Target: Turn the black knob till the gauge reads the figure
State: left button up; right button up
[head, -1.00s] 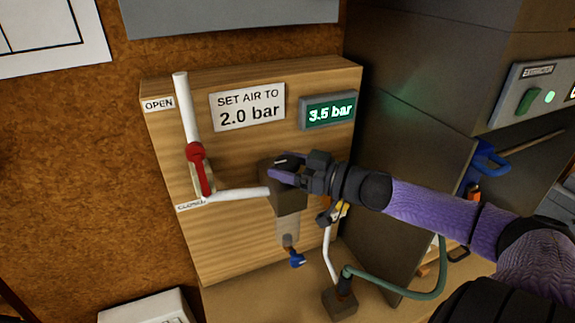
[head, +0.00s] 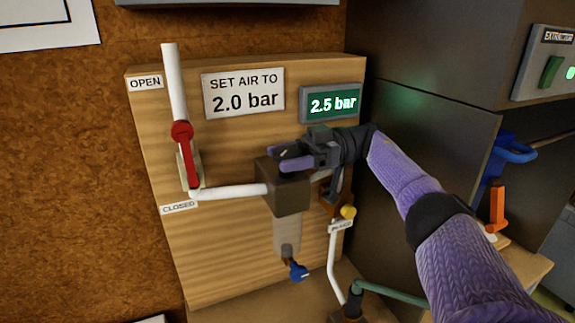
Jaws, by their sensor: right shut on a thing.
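The gauge (head: 332,104) is a grey box with a green display on the wooden board. It reads 2.5 bar. The sign (head: 244,91) to its left says SET AIR TO 2.0 bar. My right gripper (head: 293,160) is shut at the top of the dark regulator block (head: 287,196), below the gauge. The black knob is mostly hidden by the fingers, which are closed around it. My left gripper is not in view.
A red lever (head: 183,150) on a white pipe (head: 173,80) stands left, between the OPEN and CLOSED labels. A clear bowl with a blue tap (head: 298,271) hangs under the regulator. A yellow knob (head: 348,212) is close below my right wrist. A dark cabinet stands right.

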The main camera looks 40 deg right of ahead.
jog(key=shift+f+n+g+b, duration=0.1)
jog(key=shift+n+g+b, duration=0.45)
jog(key=shift+g, duration=0.35)
